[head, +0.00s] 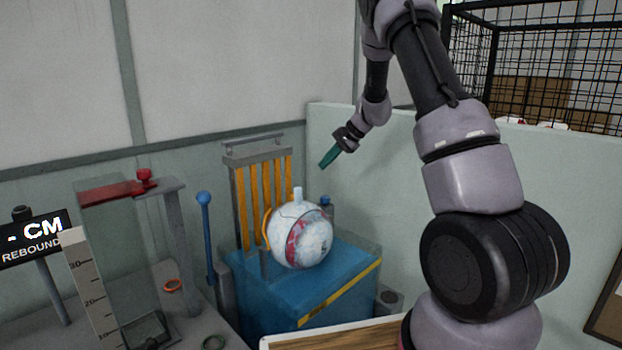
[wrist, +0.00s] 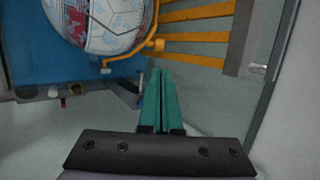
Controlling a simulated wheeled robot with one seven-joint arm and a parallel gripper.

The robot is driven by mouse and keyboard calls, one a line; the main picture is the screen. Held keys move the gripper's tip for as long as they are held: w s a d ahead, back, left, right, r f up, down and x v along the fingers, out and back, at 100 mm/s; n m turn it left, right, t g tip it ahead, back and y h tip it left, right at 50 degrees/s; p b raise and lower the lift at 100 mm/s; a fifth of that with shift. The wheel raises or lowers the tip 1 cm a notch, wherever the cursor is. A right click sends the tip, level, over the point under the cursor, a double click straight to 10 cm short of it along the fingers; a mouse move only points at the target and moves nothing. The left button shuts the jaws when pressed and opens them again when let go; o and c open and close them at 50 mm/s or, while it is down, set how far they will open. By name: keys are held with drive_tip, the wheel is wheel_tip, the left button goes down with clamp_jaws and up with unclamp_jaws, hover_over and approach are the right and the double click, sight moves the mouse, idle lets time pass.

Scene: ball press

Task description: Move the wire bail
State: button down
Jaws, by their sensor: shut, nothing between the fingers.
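The wire bail looks to be the thin yellow wire (head: 266,226) curving beside the ball in the head view. In the wrist view the yellow wire (wrist: 131,52) runs along the ball's edge, with a small knob. The white ball with red and dark markings (head: 300,235) sits on the blue press (head: 275,306); it also shows in the wrist view (wrist: 100,22). My gripper (head: 325,163) is above and right of the ball, teal fingers shut and empty. In the wrist view its fingertips (wrist: 161,72) point toward the wire's knob, with a gap in the picture.
A rack with yellow slats (head: 262,195) stands behind the ball. A blue-knobbed lever (head: 206,235) is left of the press. A pale panel (head: 375,205) stands behind and right. A stand with a red top (head: 112,190) and a measuring scale (head: 88,290) are at the left.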

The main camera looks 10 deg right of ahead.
drive_tip(key=x, duration=1.3)
drive_tip(key=shift+f, duration=0.15)
drive_tip(key=shift+w, duration=0.1)
drive_tip(key=shift+a, duration=0.1)
drive_tip(key=shift+w+a+f+g+h, duration=0.5)
drive_tip(key=shift+w+a+f+g, duration=0.05)
drive_tip(key=shift+w+f+g, duration=0.2)
drive_tip(key=shift+w+a+f+g+h, duration=0.2)
drive_tip(key=shift+w+f+g+h, duration=0.2)
drive_tip(key=shift+f, duration=0.15)
drive_tip(key=shift+w+a+f, duration=0.25)
drive_tip(key=shift+w+f, duration=0.2)
drive_tip(key=shift+f, duration=0.3)
